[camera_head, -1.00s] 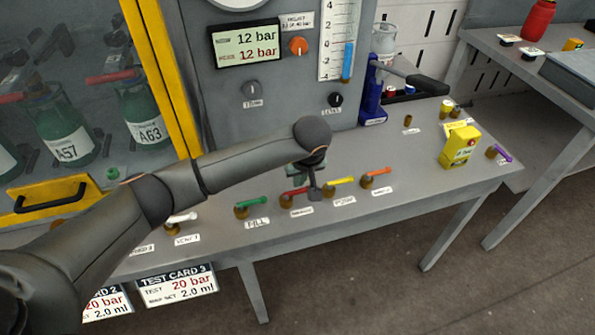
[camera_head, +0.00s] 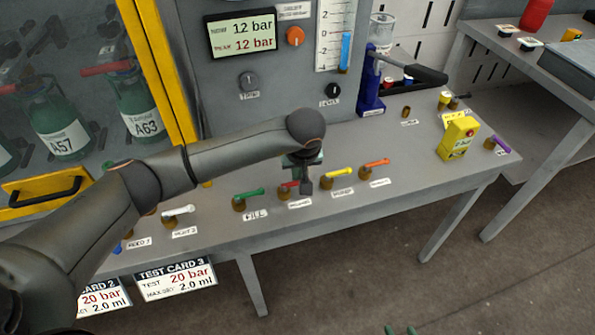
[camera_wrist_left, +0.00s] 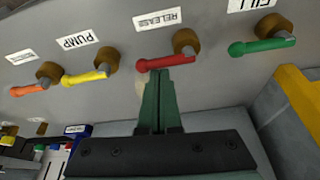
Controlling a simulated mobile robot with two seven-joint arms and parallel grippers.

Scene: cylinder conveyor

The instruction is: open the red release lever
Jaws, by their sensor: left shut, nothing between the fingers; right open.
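The red release lever (camera_head: 288,185) is on a brass valve body on the bench, partly hidden by my left gripper in the head view. In the left wrist view the red lever (camera_wrist_left: 162,61) lies crosswise beside its RELEASE label. My left gripper (camera_head: 307,188) points down at the lever. Its green fingers (camera_wrist_left: 160,76) are shut together with nothing between them, their tips right at the lever's side; I cannot tell whether they touch. Two green fingertips of my right gripper (camera_head: 400,330) show at the bottom edge of the head view, apart and empty.
A green FILL lever (camera_head: 248,195) stands left of the red one, with yellow (camera_head: 338,174) and orange (camera_head: 374,163) levers to its right. A yellow box (camera_head: 458,139) and a blue hand pump (camera_head: 372,80) stand further right. The gauge panel rises behind.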

